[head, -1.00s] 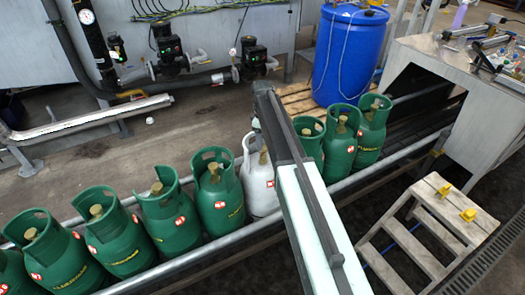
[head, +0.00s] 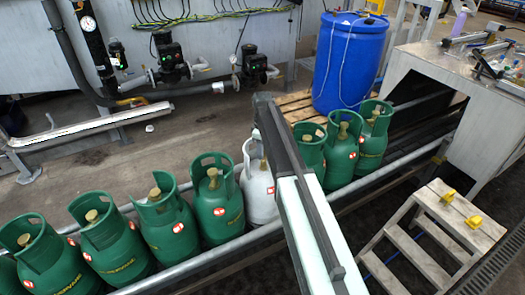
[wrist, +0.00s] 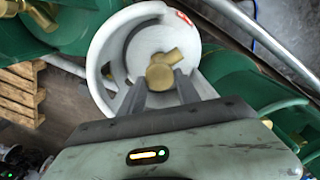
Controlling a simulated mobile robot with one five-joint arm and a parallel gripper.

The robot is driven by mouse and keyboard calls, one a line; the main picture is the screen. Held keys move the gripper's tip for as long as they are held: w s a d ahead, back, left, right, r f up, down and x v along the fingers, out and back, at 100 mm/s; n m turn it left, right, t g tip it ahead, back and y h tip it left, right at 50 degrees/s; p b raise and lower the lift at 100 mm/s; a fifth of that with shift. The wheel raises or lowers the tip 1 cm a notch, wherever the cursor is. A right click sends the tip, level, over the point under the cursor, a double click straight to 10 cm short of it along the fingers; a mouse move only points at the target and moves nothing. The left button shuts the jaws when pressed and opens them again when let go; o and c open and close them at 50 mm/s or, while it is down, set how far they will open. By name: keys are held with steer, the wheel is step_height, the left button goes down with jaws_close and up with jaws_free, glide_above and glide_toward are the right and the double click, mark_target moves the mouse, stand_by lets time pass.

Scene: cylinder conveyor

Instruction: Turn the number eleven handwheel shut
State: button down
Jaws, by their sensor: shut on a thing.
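The white gas cylinder (head: 258,192) stands in a row of green cylinders on the conveyor, partly hidden in the head view by my arm. In the wrist view its round collar (wrist: 103,52) surrounds a brass valve with a handwheel (wrist: 163,70). My gripper (wrist: 160,86) reaches into the collar from below in the picture, and its two dark fingers are shut on the brass handwheel. No number can be read on this cylinder, and the head view does not show the fingers.
Green cylinders (head: 217,208) stand close on both sides of the white one. A conveyor rail (head: 200,262) runs along their near side. Wooden steps (head: 430,240) stand at right, and a blue drum (head: 347,60) stands behind the row.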

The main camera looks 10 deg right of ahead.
steer(key=m, duration=0.4)
steer(key=shift+w+m, duration=0.1)
steer(key=shift+m, duration=0.2)
steer(key=m, duration=0.3)
steer(key=shift+d+m, duration=0.15)
steer(key=shift+m, duration=0.15)
steer(key=m, duration=0.4)
steer(key=shift+d+m, duration=0.15)
steer(key=shift+m, duration=1.85)
steer(key=c, duration=0.9)
jaws_free()
steer(key=shift+r, duration=0.1)
